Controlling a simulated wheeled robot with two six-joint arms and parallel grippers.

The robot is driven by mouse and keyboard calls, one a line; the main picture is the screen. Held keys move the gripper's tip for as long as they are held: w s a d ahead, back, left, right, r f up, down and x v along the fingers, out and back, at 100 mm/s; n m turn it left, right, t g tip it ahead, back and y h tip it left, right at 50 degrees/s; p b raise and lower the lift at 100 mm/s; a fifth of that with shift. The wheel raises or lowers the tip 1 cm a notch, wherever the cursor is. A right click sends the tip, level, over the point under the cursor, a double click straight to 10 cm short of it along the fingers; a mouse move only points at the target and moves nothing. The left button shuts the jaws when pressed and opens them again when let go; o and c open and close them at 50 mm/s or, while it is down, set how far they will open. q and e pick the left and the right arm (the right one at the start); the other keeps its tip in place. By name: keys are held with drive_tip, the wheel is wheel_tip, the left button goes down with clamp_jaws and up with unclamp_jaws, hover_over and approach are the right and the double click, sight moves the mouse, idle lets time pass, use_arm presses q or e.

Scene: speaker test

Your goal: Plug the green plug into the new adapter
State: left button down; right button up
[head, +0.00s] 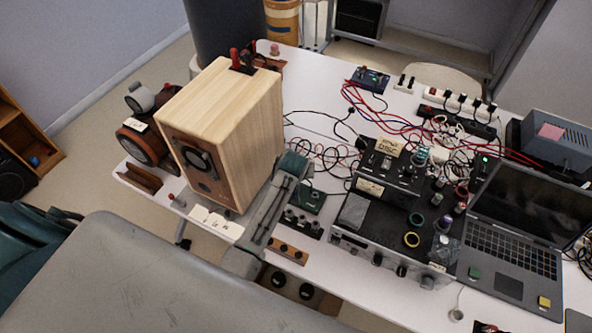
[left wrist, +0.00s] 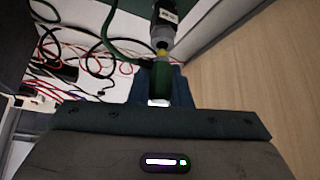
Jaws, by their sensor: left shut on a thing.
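My left gripper (head: 292,166) is beside the right side of the wooden speaker in the head view, above the white table. In the left wrist view it is shut on the green plug (left wrist: 161,78), whose yellow metal tip points away from the gripper. A dark grey cylindrical piece with a white label (left wrist: 164,24), apparently the adapter, lies straight ahead of the tip. The tip is at or very near its end; I cannot tell whether it is inserted. The plug and the adapter cannot be made out in the head view. My right gripper is not in view.
The wooden speaker (head: 224,130) stands close left of my gripper. To the right, stacked black equipment (head: 395,225), a tangle of cables (head: 375,115) and a laptop (head: 515,240) crowd the white table (head: 325,283). Red and black cables (left wrist: 75,68) lie left in the wrist view.

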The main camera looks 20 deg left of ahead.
use_arm(q)
drive_tip(key=shift+p, duration=0.3)
drive_tip(key=shift+f+b, duration=0.55)
drive_tip(key=shift+f, duration=0.35)
idle(0.4)
drive_tip(key=c, duration=1.3)
unclamp_jaws()
drive_tip(key=shift+r, duration=0.1)
wheel_tip(320, 180, up, 3)
drive_tip(key=p, duration=0.2)
drive_tip(key=shift+f+p, duration=0.2)
drive_tip(key=shift+p, duration=0.2)
drive_tip(key=shift+r, duration=2.4)
